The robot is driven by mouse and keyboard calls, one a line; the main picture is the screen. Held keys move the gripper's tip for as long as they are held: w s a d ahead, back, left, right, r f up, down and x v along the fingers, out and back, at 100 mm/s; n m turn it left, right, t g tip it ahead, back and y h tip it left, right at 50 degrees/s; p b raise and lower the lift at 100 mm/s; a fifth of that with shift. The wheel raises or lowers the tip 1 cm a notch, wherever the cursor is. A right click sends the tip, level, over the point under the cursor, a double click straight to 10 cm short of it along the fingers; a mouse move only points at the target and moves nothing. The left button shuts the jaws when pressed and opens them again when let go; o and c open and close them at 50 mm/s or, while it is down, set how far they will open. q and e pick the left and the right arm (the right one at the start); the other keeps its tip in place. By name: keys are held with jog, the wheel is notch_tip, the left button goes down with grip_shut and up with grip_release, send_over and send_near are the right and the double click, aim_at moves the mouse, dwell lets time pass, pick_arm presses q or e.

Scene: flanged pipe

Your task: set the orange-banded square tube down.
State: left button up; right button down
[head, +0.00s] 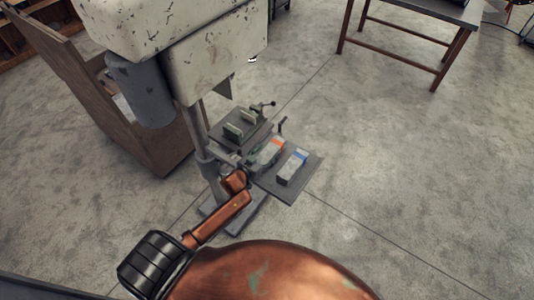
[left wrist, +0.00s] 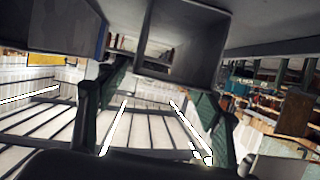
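The orange-banded square tube (head: 271,150) lies at the left side of a flat grey plate (head: 303,185), beside a blue-banded tube (head: 292,167). My left gripper (head: 254,164) is close to the orange-banded tube's near end, small and partly hidden by my copper arm. In the left wrist view the two dark green fingers of my left gripper (left wrist: 160,92) stand well apart. An open square tube end (left wrist: 185,38) shows off-centre at their tips, not clamped between them. No band shows there, and contact with the fingers cannot be told. My right gripper is not in view.
A drill press (head: 178,40) rises at left, with a vise (head: 240,126) on its table close beside the tubes. A brown wooden cabinet (head: 125,110) stands left of it. A table (head: 420,12) is at the back right. The floor at right is clear.

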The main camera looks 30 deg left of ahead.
pick_arm(q)
jog(key=shift+r, duration=0.2)
jog(key=shift+s, duration=0.4)
jog(key=b+v, duration=0.1)
jog(key=v, duration=1)
jog(key=shift+s, duration=0.15)
